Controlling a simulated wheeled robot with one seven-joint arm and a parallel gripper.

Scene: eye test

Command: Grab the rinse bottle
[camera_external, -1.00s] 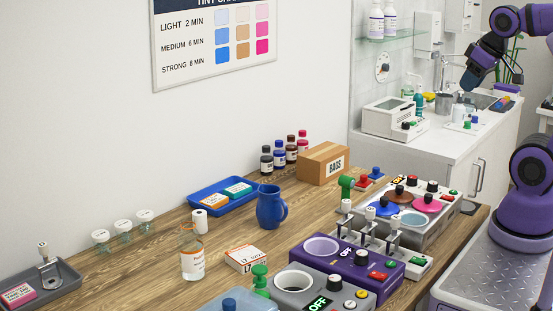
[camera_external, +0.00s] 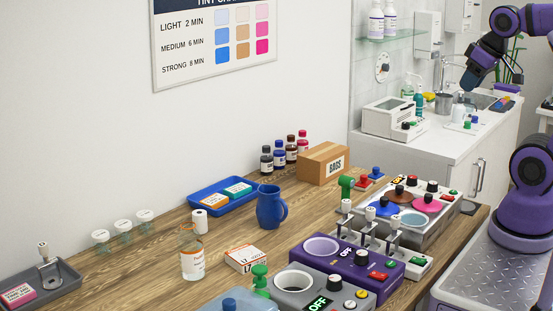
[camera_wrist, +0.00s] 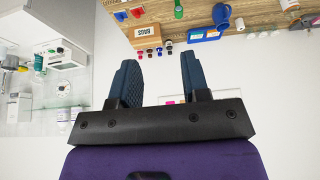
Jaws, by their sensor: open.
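No label that I can read says rinse, so I cannot tell which bottle is the rinse bottle. A clear bottle with an orange-edged label (camera_external: 192,262) stands upright on the wooden table. A teal bottle (camera_external: 419,106) stands on the white counter by the sink; it also shows in the wrist view (camera_wrist: 38,63). Two white bottles with purple labels stand on the glass shelf, the left one (camera_external: 376,23) and the right one (camera_external: 390,22). My gripper (camera_wrist: 158,62) is open and empty, its dark blue fingers apart. In the external view it hangs over the counter's sink end, far from the table.
A blue jug (camera_external: 270,208), a BAGS box (camera_external: 315,165), a blue tray (camera_external: 203,190) and several small dark bottles crowd the wooden table (camera_external: 140,270). Purple and grey heater units (camera_external: 335,262) line its front right. A white device (camera_external: 385,118) stands on the counter.

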